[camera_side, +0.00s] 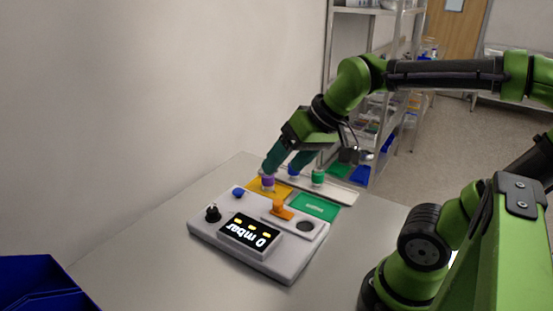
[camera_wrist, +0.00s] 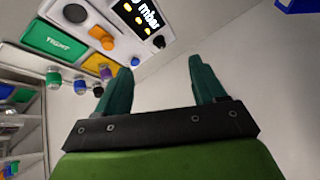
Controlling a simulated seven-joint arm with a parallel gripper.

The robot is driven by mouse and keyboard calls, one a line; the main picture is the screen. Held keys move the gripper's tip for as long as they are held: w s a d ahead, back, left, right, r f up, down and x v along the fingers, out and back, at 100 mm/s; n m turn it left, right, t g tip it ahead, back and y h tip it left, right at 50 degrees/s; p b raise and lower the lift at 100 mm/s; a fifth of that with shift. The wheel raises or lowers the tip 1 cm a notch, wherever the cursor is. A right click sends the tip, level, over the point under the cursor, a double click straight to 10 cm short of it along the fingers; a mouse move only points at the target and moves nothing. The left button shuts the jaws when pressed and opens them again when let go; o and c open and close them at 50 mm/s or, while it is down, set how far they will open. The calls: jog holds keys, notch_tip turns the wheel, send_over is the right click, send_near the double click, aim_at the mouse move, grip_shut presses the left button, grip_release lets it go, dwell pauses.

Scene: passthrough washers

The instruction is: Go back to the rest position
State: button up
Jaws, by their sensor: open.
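My gripper (camera_side: 281,166) is open, its two dark green fingers pointing down over the back of the table. In the side view one fingertip is close to the purple-capped vial (camera_side: 268,183); I cannot tell whether they touch. That vial stands at the yellow pad (camera_side: 283,191). A green-capped vial (camera_side: 318,177) and a blue-capped one (camera_side: 293,171), partly behind the fingers, stand behind. In the wrist view the space between the fingers (camera_wrist: 160,75) looks empty, and the purple-capped vial (camera_wrist: 106,74) lies left of them.
A grey tester box (camera_side: 240,262) stands in front, its display (camera_side: 249,234) reading 0 mbar, with an orange lever (camera_side: 280,209) and black knob (camera_side: 213,213). A green pad (camera_side: 315,206), labelled TIGHT in the wrist view, lies beside it. A blue bin (camera_side: 40,282) is front left.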

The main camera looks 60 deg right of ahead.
jog(key=shift+s+a+f+t, duration=0.15)
jog(key=shift+s+a+f, duration=0.1)
jog(key=shift+s, duration=0.25)
jog(key=shift+s+a+f+t, duration=0.1)
jog(key=shift+s+a+f, duration=0.15)
jog(key=shift+s, duration=0.25)
jog(key=shift+s+a+f+t, duration=0.15)
jog(key=shift+s+a+f, duration=0.1)
jog(key=shift+s, duration=0.25)
